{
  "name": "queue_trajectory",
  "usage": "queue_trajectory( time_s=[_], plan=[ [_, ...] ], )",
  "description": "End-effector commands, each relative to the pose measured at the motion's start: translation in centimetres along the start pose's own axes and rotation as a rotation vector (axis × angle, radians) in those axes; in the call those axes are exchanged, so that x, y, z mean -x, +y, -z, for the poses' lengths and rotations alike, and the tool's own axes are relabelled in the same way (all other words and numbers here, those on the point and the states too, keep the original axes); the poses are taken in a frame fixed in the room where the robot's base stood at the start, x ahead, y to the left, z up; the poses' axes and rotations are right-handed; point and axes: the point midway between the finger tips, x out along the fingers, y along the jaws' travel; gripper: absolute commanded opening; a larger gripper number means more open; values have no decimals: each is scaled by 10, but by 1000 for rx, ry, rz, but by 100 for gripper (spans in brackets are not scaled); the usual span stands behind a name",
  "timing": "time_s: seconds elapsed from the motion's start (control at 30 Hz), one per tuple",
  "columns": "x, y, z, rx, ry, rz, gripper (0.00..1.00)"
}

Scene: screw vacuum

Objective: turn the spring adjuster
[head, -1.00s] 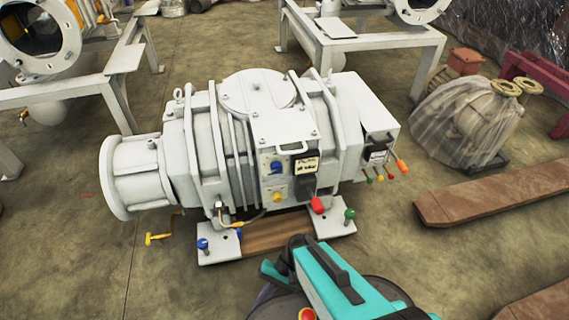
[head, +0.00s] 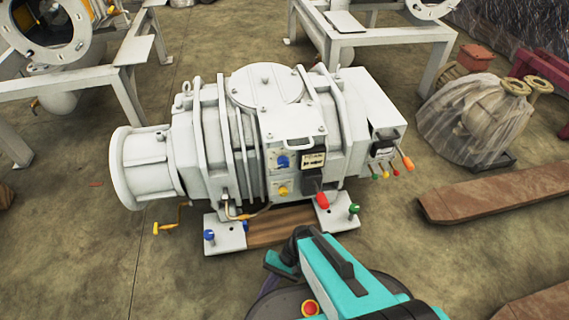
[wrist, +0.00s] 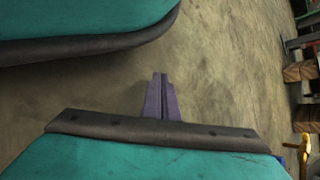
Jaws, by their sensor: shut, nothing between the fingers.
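The white vacuum machine (head: 240,140) lies on a wooden board in the head view. Its front carries a blue knob (head: 283,161), a yellow knob (head: 283,191) and a red handle (head: 322,200). Several small coloured levers (head: 384,173) stick out at its right end, and a yellow crank (head: 170,228) hangs at lower left. I cannot tell which part is the spring adjuster. My gripper (wrist: 160,78) shows in the wrist view as two purple fingers pressed together, empty, over bare floor. It touches no part of the machine. In the head view my arm mostly hides it.
White frames (head: 128,60) stand behind the machine. A plastic-wrapped unit (head: 480,125) and wooden planks (head: 490,195) lie to the right. White foot plates (head: 226,234) with blue and green knobs project in front. The floor left of the machine is largely clear.

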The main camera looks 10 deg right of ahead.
Motion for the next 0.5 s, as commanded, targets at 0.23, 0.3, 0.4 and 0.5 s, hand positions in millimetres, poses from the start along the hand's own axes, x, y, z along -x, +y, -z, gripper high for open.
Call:
queue_trajectory(
  time_s=[0.23, 0.3, 0.4, 0.5],
  plan=[
    [30, -13, -24, -7, 12, -46, 0],
    [38, -16, -30, -8, 17, -61, 0],
    [48, -20, -38, -11, 23, -82, 0],
    [59, -23, -46, -14, 29, -103, 0]
  ],
)
